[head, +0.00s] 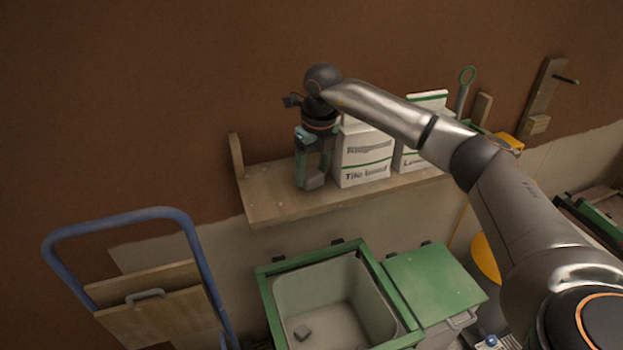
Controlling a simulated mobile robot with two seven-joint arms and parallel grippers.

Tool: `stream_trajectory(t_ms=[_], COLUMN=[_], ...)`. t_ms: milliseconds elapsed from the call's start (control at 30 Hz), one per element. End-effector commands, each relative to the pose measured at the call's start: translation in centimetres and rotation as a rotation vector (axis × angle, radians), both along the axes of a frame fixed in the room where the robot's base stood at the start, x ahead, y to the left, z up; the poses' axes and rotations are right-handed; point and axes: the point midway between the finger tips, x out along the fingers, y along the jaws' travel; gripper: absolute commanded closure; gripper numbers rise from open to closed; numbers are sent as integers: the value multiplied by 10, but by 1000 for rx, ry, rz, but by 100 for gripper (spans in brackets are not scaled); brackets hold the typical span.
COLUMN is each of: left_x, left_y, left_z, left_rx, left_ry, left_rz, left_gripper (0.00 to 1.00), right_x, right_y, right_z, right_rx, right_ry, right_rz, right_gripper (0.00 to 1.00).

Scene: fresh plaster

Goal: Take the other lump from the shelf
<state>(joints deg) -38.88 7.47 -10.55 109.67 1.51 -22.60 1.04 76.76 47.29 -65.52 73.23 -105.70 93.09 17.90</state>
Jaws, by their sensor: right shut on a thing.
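A wooden shelf (275,206) is fixed to the wall. My right gripper (313,180) points down at the left part of the shelf, left of a white bag. It is shut on a small grey lump (314,183) that is at or just above the shelf board; I cannot tell if it touches. My left gripper is not in view.
White bags with green stripes (363,160) stand on the shelf close to my right gripper. A green lid (433,283) covers the container beside the open bin. A blue hand-truck frame (120,220) with wooden boards stands at the left. The shelf's left end is clear.

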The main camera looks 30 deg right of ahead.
Motion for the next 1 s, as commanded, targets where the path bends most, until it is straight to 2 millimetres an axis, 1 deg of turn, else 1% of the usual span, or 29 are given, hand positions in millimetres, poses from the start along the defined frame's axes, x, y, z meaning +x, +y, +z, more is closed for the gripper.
stream_trajectory(t_ms=[33,300,367,600,733,833,933,1000], left_x=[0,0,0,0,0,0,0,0], left_y=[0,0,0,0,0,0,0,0], left_z=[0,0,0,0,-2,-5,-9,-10], left_rx=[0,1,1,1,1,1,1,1], left_ry=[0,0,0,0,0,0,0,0], left_rz=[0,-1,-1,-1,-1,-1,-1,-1], left_gripper=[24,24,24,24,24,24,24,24], right_x=[0,0,0,0,1,1,1,-9], right_y=[0,0,0,0,0,0,0,6], right_z=[0,1,1,2,8,18,34,46], right_rx=[0,0,1,1,1,1,1,0], right_ry=[-1,-1,-2,-3,-4,-5,-6,-7], right_rz=[0,0,0,0,0,0,0,4], right_gripper=[63,94,99,99,99,99,99,99])
